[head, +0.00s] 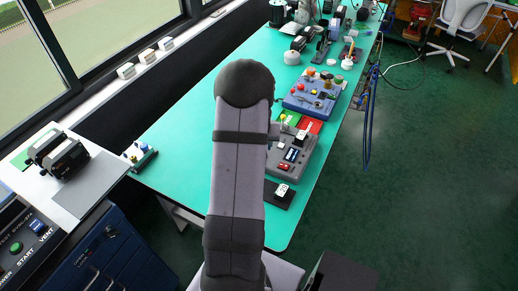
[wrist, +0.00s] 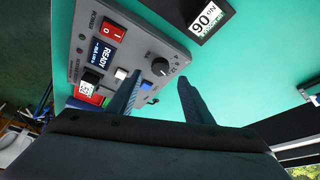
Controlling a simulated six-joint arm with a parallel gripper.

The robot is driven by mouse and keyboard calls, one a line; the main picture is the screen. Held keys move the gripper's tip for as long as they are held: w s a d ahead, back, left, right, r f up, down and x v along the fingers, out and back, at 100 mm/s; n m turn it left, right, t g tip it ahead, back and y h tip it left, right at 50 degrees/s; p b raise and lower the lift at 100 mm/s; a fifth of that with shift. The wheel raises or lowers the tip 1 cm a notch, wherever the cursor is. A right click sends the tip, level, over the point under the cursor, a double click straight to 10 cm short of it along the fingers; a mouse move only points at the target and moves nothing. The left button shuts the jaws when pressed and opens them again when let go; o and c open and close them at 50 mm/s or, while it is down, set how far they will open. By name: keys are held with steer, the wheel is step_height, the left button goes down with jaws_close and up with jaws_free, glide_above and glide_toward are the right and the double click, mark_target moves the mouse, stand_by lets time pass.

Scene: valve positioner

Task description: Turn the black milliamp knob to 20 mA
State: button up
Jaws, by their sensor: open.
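The black milliamp knob (wrist: 160,66) shows in the wrist view near the corner of a grey control panel (wrist: 140,38), with a pale pointer mark and small scale marks beside it. My gripper (wrist: 159,77) is open, with its two dark fingers apart. In the picture the knob appears between and just beyond the fingertips; I cannot tell the remaining distance. Nothing is held. The grey panel also shows on the green bench in the head view (head: 288,172). There, my arm hides most of my gripper, and the knob is too small to make out.
The panel also bears a red rocker switch (wrist: 112,30), a READY display (wrist: 103,54), a white button (wrist: 121,73) and a blue button (wrist: 147,85) close to the fingers. A dark plate labelled 90 (wrist: 205,20) lies beside it. A blue panel (head: 310,97) stands farther back.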

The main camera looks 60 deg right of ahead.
steer(key=shift+s+a+r, duration=0.15)
steer(key=shift+a+r, duration=0.15)
steer(key=shift+r, duration=0.35)
